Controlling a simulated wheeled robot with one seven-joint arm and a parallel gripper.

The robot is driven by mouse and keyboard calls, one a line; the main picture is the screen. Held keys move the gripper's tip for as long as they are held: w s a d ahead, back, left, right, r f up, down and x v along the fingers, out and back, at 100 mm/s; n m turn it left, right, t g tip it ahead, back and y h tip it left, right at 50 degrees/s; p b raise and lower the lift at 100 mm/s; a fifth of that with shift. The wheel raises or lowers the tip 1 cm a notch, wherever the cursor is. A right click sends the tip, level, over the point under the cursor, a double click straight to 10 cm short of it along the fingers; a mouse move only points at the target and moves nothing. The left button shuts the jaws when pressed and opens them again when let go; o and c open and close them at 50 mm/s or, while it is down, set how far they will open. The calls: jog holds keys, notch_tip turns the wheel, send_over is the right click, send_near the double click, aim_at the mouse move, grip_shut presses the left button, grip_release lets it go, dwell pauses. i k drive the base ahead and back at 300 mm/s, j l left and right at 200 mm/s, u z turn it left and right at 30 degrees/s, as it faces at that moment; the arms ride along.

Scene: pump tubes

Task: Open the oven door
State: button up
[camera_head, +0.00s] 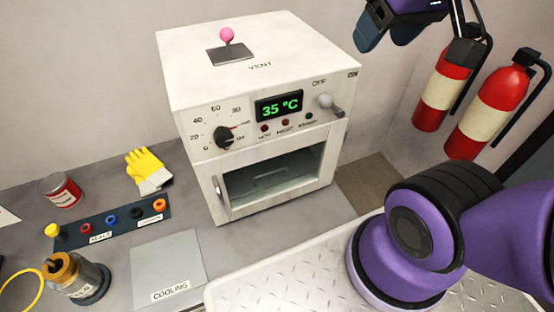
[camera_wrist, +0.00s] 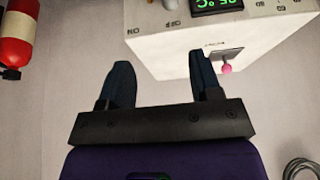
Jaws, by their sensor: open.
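The white oven (camera_head: 262,100) stands on the grey counter in the head view. Its windowed door (camera_head: 277,174) is shut, with a silvery upright handle (camera_head: 220,198) at the door's left edge. The display reads 35 °C. My gripper (camera_head: 365,38) is high at the upper right of the head view, right of the oven and well apart from the handle. In the wrist view my gripper (camera_wrist: 165,75) has its two dark fingers spread with nothing between them, and the oven (camera_wrist: 220,45) shows upside down beyond them. The handle is out of the wrist view.
A cooling plate (camera_head: 167,262), a strip of coloured seals (camera_head: 110,222), a jar (camera_head: 78,278), yellow gloves (camera_head: 148,168) and a red tin (camera_head: 62,190) lie left of the oven. Fire extinguishers (camera_head: 487,112) hang at right. A metal tray (camera_head: 280,275) lies in front.

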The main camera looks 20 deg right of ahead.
aim_at(209, 172)
jog(key=k+j, duration=1)
